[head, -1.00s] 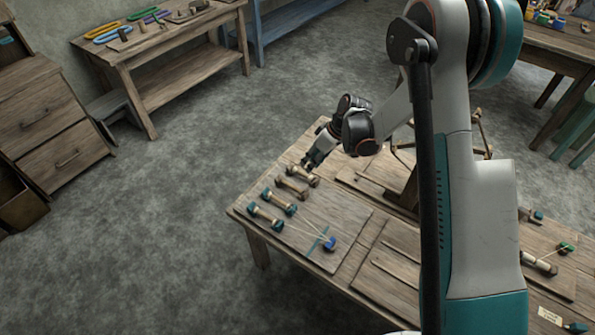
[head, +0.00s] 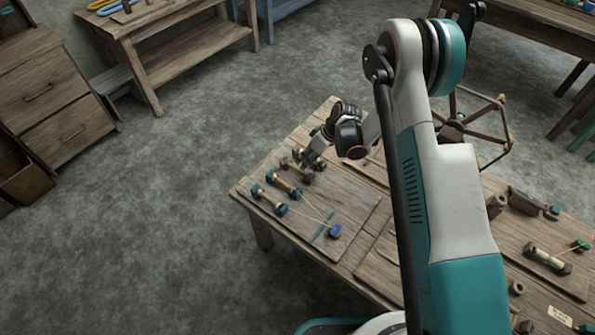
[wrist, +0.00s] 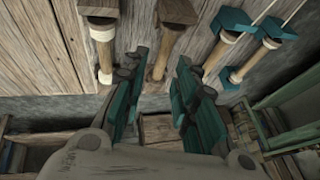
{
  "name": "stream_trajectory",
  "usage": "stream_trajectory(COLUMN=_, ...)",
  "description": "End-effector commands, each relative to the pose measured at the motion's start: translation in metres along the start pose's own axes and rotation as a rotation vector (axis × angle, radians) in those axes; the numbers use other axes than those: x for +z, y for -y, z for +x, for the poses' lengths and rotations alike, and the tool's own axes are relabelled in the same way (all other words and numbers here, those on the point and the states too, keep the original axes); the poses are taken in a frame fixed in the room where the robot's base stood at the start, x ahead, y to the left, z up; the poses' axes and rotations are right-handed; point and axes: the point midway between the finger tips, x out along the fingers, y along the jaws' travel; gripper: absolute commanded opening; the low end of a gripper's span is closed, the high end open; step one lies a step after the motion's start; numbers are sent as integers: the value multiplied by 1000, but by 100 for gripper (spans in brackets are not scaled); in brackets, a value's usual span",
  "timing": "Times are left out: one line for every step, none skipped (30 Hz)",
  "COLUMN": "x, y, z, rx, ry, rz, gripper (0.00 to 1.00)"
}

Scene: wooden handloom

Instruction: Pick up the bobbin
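Several bobbins lie in a row on the wooden table's board. In the wrist view, a bare wooden bobbin (wrist: 166,48) with a dark end shows between the spread teal fingers of my gripper (wrist: 156,92). To its left is a dark-ended bobbin with pale thread (wrist: 103,38). To its right are two teal-ended bobbins (wrist: 229,42) (wrist: 268,48). In the head view, my gripper (head: 310,155) is low over the far end of the row, partly hiding the far bobbins; the teal-ended ones (head: 269,200) are clear of it. The gripper is open; contact cannot be told.
A blue-ended piece (head: 333,231) with pale threads lies on the board near the row. A wooden reel frame (head: 480,125) stands behind my arm. Another bobbin (head: 547,260) lies at the table's right. Open floor (head: 180,200) is left of the table (head: 262,232).

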Motion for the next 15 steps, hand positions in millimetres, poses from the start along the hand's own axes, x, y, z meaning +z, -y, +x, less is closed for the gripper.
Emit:
stream_trajectory(x=0, y=0, z=3, rx=0, ry=0, rz=0, gripper=27)
stream_trajectory(x=0, y=0, z=5, rx=0, ry=0, rz=0, gripper=27)
stream_trajectory(x=-1, y=1, z=8, rx=0, ry=0, rz=0, gripper=27)
stream_trajectory(x=-1, y=1, z=11, rx=0, ry=0, rz=-1, gripper=27)
stream_trajectory(x=-2, y=1, z=15, rx=0, ry=0, rz=-1, gripper=27)
stream_trajectory(x=-3, y=2, z=21, rx=0, ry=0, rz=-2, gripper=27)
stream_trajectory(x=-4, y=2, z=26, rx=0, ry=0, rz=-2, gripper=27)
stream_trajectory(x=-4, y=3, z=30, rx=0, ry=0, rz=-2, gripper=27)
stream_trajectory(x=-5, y=3, z=36, rx=0, ry=0, rz=-2, gripper=27)
stream_trajectory(x=-5, y=3, z=41, rx=0, ry=0, rz=-2, gripper=27)
stream_trajectory(x=-5, y=3, z=44, rx=0, ry=0, rz=-1, gripper=27)
stream_trajectory(x=-5, y=3, z=49, rx=0, ry=0, rz=-1, gripper=27)
stream_trajectory(x=-5, y=3, z=51, rx=0, ry=0, rz=0, gripper=27)
stream_trajectory(x=-5, y=3, z=52, rx=0, ry=0, rz=0, gripper=27)
stream_trajectory(x=-6, y=3, z=53, rx=0, ry=0, rz=0, gripper=27)
